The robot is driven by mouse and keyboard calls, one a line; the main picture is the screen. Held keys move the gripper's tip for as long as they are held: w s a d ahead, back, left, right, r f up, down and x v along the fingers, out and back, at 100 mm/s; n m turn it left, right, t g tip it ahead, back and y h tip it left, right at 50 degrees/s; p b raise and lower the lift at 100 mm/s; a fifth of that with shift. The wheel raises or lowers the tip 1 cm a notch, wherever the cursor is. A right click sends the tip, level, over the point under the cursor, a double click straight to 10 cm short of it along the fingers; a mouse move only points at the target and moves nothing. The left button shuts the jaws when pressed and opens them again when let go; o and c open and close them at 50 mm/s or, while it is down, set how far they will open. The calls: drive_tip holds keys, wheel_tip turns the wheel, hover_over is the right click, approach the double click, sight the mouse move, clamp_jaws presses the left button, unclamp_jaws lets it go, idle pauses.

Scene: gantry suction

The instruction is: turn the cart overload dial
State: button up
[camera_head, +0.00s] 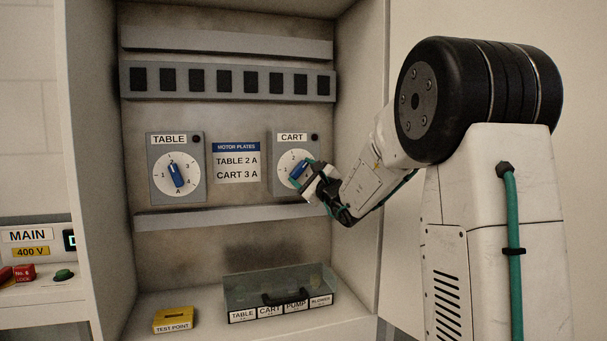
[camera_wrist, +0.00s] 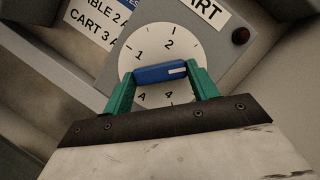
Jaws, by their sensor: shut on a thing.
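The CART dial (camera_head: 287,160) is a white disc on a grey unit on the right of the cabinet's back wall. Its blue knob (camera_head: 299,170) tilts up to the right. My gripper (camera_head: 310,175) is shut on this knob. In the wrist view my green fingers hold the blue knob (camera_wrist: 160,73) by its two ends. The knob's white mark is at its right end. The marks 1, 2, 4 and A show on the dial (camera_wrist: 154,45). The 3 cannot be made out.
A similar TABLE dial (camera_head: 175,175) is to the left. A motor plates sign (camera_head: 236,162) between them reads TABLE 2 A, CART 3 A. A clear labelled box (camera_head: 280,292) and a yellow test point block (camera_head: 173,319) stand below. The right cabinet wall is close to my arm.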

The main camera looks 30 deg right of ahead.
drive_tip(key=shift+f+m+t+h, duration=0.1)
drive_tip(key=shift+m+t+h, duration=0.35)
drive_tip(key=shift+m, duration=0.95)
drive_tip(key=o, duration=1)
drive_tip(key=shift+a, duration=0.1)
drive_tip(key=v, duration=0.7)
drive_tip(key=shift+s, duration=0.4)
